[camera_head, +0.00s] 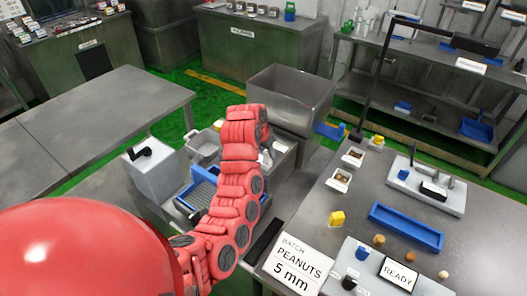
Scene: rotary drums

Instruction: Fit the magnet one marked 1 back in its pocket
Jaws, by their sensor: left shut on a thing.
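My left arm comes up from the lower left, in red segments, and reaches over the machine in the middle. My left gripper (266,156) is at its far end, mostly hidden behind the arm, low beside the big grey metal bin. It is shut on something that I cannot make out. I cannot pick out the magnet marked 1 or its pocket; the arm covers much of the machine. A blue tray with a dark grid (200,192) shows to the left of the arm. My right gripper is not in view.
The grey bin (290,95) stands just behind the gripper. A white box with a black handle (157,170) is on the left. The right bench holds a blue tray (405,226), a "READY" sign (399,274), a "PEANUTS 5 mm" card (298,264) and yellow pieces. The left table (90,125) is bare.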

